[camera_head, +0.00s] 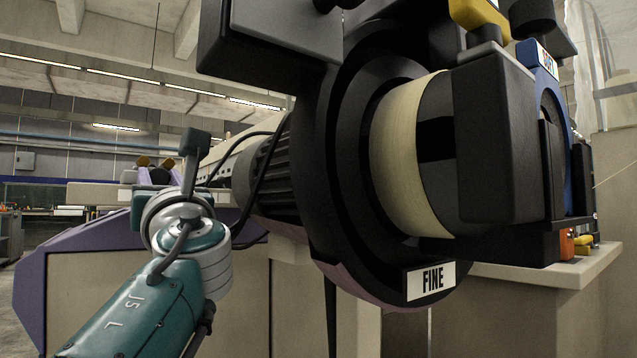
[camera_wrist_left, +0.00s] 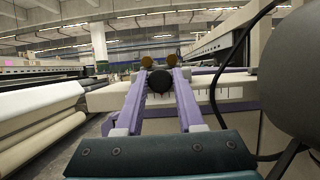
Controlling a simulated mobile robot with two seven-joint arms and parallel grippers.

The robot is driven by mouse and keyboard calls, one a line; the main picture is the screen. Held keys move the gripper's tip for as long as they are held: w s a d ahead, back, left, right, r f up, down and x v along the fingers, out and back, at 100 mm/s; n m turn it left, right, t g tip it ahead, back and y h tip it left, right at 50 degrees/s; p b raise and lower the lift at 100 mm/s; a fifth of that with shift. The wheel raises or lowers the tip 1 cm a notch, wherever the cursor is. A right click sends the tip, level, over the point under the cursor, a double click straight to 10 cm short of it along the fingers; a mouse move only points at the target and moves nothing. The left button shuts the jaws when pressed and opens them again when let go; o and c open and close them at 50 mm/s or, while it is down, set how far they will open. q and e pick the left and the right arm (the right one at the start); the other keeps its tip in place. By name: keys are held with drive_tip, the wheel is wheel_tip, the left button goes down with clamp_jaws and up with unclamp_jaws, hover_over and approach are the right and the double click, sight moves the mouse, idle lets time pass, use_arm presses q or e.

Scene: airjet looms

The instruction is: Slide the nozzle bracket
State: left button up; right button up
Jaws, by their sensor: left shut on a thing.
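My left gripper (camera_head: 157,163) reaches past the large feeder drum toward the loom behind it. In the left wrist view, its two purple fingers (camera_wrist_left: 160,64) with tan tips close around a round black knob (camera_wrist_left: 160,82). The knob also shows small in the head view (camera_head: 160,176), partly covered by the fingers. A pale strip with dark and red tick marks (camera_wrist_left: 203,95) runs across behind the fingers. The nozzle bracket's body under the knob is mostly hidden, so I cannot tell its exact position along the scale. My right gripper is not in view.
A big black and cream feeder drum (camera_head: 408,150) with a FINE label (camera_head: 431,281) fills the right of the head view, close to my left arm. Dark cables (camera_wrist_left: 240,45) hang right of the gripper. Pale rolls (camera_wrist_left: 40,100) lie across an aisle at left.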

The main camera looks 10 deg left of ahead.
use_arm(q)
clamp_jaws()
idle(0.8)
